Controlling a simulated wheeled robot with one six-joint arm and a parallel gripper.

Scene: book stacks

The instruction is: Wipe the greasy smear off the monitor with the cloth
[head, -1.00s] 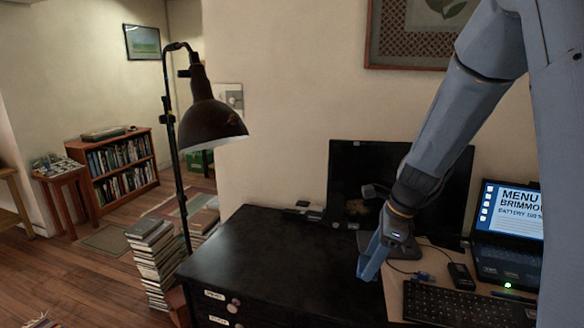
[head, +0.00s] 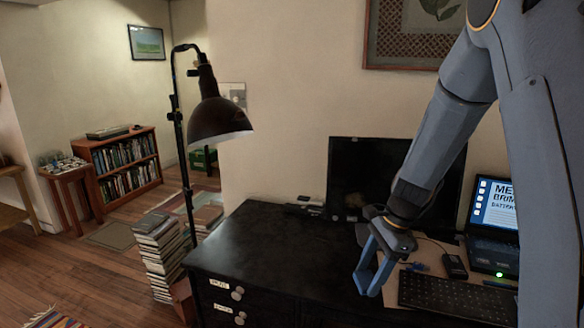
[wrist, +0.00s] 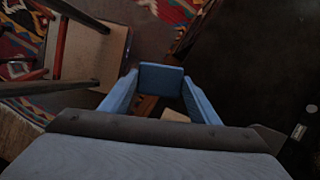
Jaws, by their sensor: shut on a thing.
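The black monitor (head: 345,165) stands at the back of the dark desk, partly hidden by my arm. A faint brownish smear (head: 353,201) shows low on the left of its screen. My gripper (head: 368,285) hangs in front of the monitor over the desk, fingers pointing down. In the wrist view my gripper (wrist: 158,95) is shut on a dark blue block-like piece, apparently the folded cloth (wrist: 161,78). It is apart from the screen.
A laptop (head: 492,205), keyboard (head: 455,298) and mouse (head: 454,266) are on the desk's right. A black lamp (head: 218,120) and a book stack (head: 160,255) stand left of the desk (head: 270,245). The desk's left top is mostly clear.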

